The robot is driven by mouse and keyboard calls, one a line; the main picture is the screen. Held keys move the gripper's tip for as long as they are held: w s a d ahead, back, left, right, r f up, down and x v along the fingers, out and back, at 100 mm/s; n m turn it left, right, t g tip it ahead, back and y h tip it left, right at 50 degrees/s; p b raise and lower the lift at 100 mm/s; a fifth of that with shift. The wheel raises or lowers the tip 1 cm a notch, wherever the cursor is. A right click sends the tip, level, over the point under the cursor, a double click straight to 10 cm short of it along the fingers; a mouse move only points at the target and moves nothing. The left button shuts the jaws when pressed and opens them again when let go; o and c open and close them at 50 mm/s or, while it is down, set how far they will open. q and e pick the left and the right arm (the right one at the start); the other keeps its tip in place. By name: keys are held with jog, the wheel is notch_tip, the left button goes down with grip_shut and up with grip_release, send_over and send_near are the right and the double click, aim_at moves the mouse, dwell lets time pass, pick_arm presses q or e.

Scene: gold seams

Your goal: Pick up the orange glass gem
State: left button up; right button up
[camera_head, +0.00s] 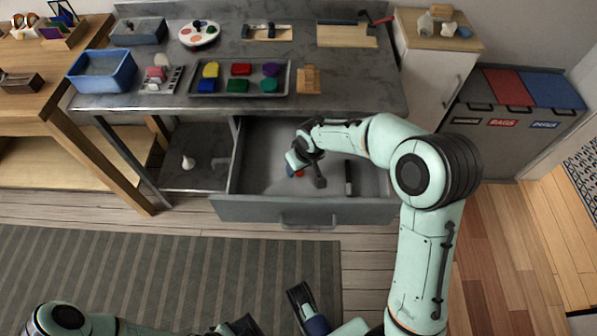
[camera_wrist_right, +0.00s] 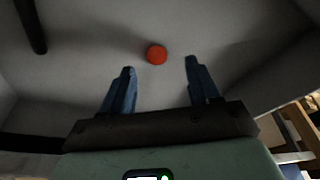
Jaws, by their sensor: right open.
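The orange glass gem (camera_wrist_right: 157,54) is a small round orange-red piece on the pale floor of the open drawer (camera_head: 262,208). In the right wrist view it lies just past the fingertips, roughly midway between them and touching neither. In the head view only a bit of orange (camera_head: 300,173) shows beside my gripper. My right gripper (camera_wrist_right: 158,68) is open and empty, reaching down into the drawer, where it also shows in the head view (camera_head: 293,170). My left gripper (camera_head: 305,305) is partly visible at the bottom edge, away from the drawer; its opening is unclear.
A dark rod (camera_head: 348,178) lies in the drawer, right of my right gripper. The drawer walls surround the gripper. The worktop (camera_head: 340,85) above holds a blue bin (camera_head: 102,72) and a tray of coloured pieces (camera_head: 282,82). A cabinet (camera_head: 436,75) stands right.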

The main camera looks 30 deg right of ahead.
jog(key=x, duration=0.4)
jog(key=shift+w+d+b, duration=0.1)
jog(key=shift+d+b, duration=0.1)
jog(key=shift+b, duration=0.15)
jog(key=c, duration=1.1)
jog(key=shift+r, duration=0.1)
